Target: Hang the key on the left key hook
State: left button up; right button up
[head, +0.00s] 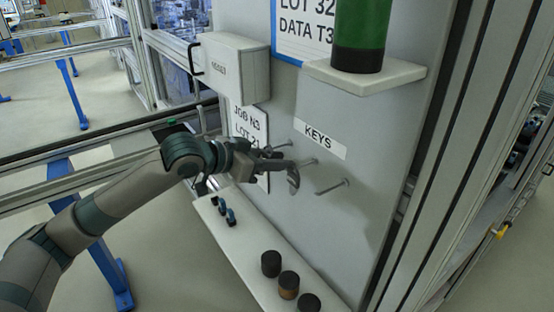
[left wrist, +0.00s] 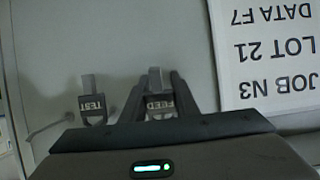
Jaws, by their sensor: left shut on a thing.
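My left gripper (head: 276,161) is in front of the grey panel below the KEYS label (head: 319,140). In the left wrist view its fingers (left wrist: 158,98) are shut on a key with a grey tag marked FEED (left wrist: 160,103). The left key hook (head: 283,146) shows partly just behind the fingers; I cannot tell whether the key touches it. Another grey key (head: 293,178), tagged TEST in the left wrist view (left wrist: 93,106), hangs by the middle hook (head: 305,162). The right hook (head: 332,187) is bare. My right gripper is out of view.
A ledge (head: 250,235) below carries small blue items (head: 226,211) and dark round knobs (head: 288,285). A grey box (head: 236,68) and a JOB N3 sign (head: 243,124) are left of the hooks. A small shelf (head: 364,77) holds a green cylinder (head: 361,25).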

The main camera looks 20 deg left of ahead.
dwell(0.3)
pick_arm(q)
jog(key=o, duration=1.1)
jog(key=b+v, duration=0.5)
jog(key=v, duration=1.2)
jog(key=shift+s, duration=0.2)
